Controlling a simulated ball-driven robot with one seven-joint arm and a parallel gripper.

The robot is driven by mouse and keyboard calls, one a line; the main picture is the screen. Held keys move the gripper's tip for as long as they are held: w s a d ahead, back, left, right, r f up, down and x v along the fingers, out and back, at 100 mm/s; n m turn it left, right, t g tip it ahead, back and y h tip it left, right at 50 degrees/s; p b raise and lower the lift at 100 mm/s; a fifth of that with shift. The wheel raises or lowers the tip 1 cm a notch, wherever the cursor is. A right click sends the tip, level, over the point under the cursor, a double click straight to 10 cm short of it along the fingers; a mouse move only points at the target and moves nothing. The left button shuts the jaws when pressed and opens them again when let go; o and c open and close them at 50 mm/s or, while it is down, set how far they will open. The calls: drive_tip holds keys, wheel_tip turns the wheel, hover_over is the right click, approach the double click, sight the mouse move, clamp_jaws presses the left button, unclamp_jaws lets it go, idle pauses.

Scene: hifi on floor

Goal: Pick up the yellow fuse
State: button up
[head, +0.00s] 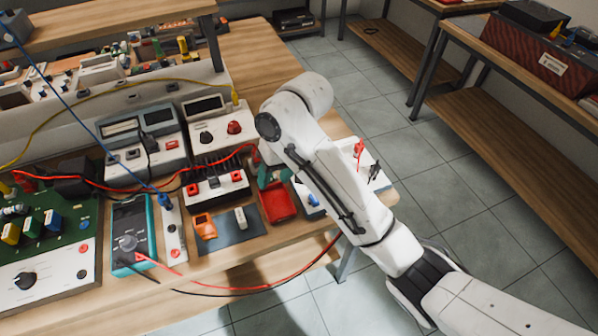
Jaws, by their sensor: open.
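I cannot make out for certain which thing is the yellow fuse. A small yellow block (10,233) stands on the green circuit board (70,222) at the far left, in a row with blue and green blocks; I cannot tell whether it is a fuse. A yellow upright piece (183,46) stands among small parts at the back. My white arm reaches from the lower right over the bench's right part. My gripper's fingers do not show; the arm's far end hides them and some of the bench below.
The wooden bench (255,55) holds grey and white meters (160,150), a teal multimeter (133,230), a red tray (277,201) and an orange piece (204,226) on a dark mat (238,232). Red, blue and yellow cables cross it. Shelves (530,150) stand right; tiled floor lies between.

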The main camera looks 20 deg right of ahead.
drive_tip(key=w+d+r+m+g+h+b, duration=0.1)
drive_tip(key=w+d+r+h+b, duration=0.15)
drive_tip(key=w+d+r, duration=0.4)
drive_tip(key=shift+h, duration=0.35)
drive_tip(key=f, duration=0.2)
drive_tip(key=d+f+b, duration=0.1)
drive_tip(key=f, duration=0.3)
drive_tip(key=shift+d+f, duration=0.3)
drive_tip(key=shift+f, duration=0.1)
drive_tip(key=shift+s+f, duration=0.15)
drive_tip(key=shift+f, duration=2.45)
drive_tip(key=shift+c, duration=0.4)
clamp_jaws()
